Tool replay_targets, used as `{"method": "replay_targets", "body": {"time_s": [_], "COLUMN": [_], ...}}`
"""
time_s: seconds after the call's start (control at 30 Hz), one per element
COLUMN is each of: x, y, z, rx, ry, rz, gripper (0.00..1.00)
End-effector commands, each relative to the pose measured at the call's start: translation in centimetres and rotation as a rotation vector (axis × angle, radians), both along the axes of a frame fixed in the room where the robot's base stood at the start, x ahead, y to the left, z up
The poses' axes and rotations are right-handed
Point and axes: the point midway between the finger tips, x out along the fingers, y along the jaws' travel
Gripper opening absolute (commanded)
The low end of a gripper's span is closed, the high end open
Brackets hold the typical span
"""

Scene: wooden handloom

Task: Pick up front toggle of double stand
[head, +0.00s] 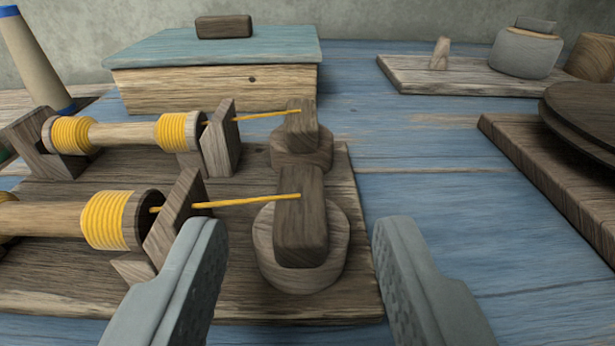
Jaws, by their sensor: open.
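The double stand (345,308) is a brown wooden board on the blue table. It carries two spools wound with yellow thread, the front spool (105,220) and the back spool (180,132). The front toggle (300,225) is a dark wooden block on a lighter round base, with a yellow thread end reaching its top. The back toggle (302,125) stands behind it on its own base. My gripper (300,255) is open. Its two grey fingers are low in the view, one on each side of the front toggle, with visible gaps and no contact seen.
A wooden box with a blue lid (215,80) stands behind the stand. A cone (35,60) is at the far left. A small board (410,75) with a grey pot is at the back right, and a dark round-topped board (520,140) is at right. Blue tabletop right of the stand is clear.

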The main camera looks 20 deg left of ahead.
Motion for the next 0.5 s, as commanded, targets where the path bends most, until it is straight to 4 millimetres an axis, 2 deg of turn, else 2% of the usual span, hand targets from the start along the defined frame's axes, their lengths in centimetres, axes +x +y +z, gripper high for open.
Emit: {"method": "replay_targets", "body": {"time_s": [0.17, 0.4, 0.43, 0.5], "x": [2.1, 2.3, 2.3, 2.3], "y": [0.6, 0.7, 0.7, 0.7], "z": [-0.4, -0.4, -0.4, -0.4], "rx": [0.000, 0.000, 0.000, 0.000], "ry": [0.000, 0.000, 0.000, 0.000], "rz": [0.000, 0.000, 0.000, 0.000], "gripper": [0.44, 0.44, 0.42, 0.28]}}
